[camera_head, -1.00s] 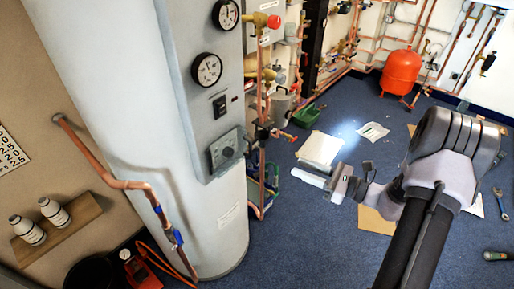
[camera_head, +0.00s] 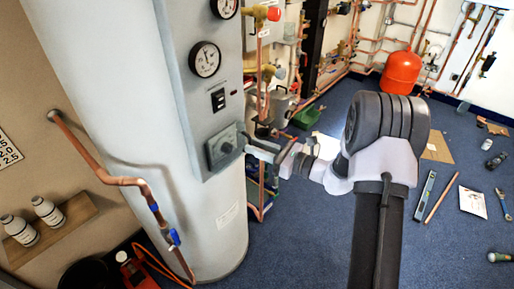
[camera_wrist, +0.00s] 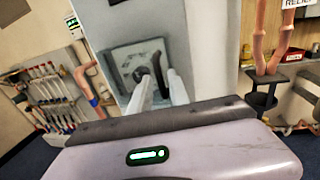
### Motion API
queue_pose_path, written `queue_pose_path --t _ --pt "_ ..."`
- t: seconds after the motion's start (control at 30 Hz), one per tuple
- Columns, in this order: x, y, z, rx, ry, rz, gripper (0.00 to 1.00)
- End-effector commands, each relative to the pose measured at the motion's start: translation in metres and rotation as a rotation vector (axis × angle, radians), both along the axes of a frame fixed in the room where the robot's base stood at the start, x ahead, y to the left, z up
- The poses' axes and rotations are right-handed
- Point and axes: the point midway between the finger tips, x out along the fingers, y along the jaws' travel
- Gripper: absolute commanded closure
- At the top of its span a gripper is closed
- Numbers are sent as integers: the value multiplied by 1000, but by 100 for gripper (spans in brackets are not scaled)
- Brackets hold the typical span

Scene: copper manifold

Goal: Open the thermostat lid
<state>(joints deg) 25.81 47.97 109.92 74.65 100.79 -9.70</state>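The thermostat (camera_head: 219,149) is a grey square box with a round dial, on the grey panel of the tall white cylinder. It fills the upper middle of the wrist view (camera_wrist: 125,66). My gripper (camera_head: 248,143) reaches it from the right, with its tips at or very near the box's right side. In the wrist view my gripper (camera_wrist: 156,82) shows two pale fingers apart, with a dark rounded part between them. I cannot tell whether the fingers touch the thermostat. The lid looks closed, though its right edge is partly hidden by the fingers.
A black switch (camera_head: 218,100) and a round gauge (camera_head: 205,59) sit above the thermostat. Copper pipes and valves (camera_head: 262,95) stand just right of the panel, behind my gripper. A bent copper pipe (camera_head: 120,181) runs down the cylinder's left. Blue floor with loose tools lies to the right.

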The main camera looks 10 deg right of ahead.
Motion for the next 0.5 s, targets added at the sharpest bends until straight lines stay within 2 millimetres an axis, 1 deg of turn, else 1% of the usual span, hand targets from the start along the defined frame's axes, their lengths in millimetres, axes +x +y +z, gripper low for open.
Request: queue_pose_path --t 0.03,0.1,0.5 --pt "0 0 0 0 0 0 90" --pt "0 0 0 0 0 0 100" --pt "0 0 0 0 0 1 100"
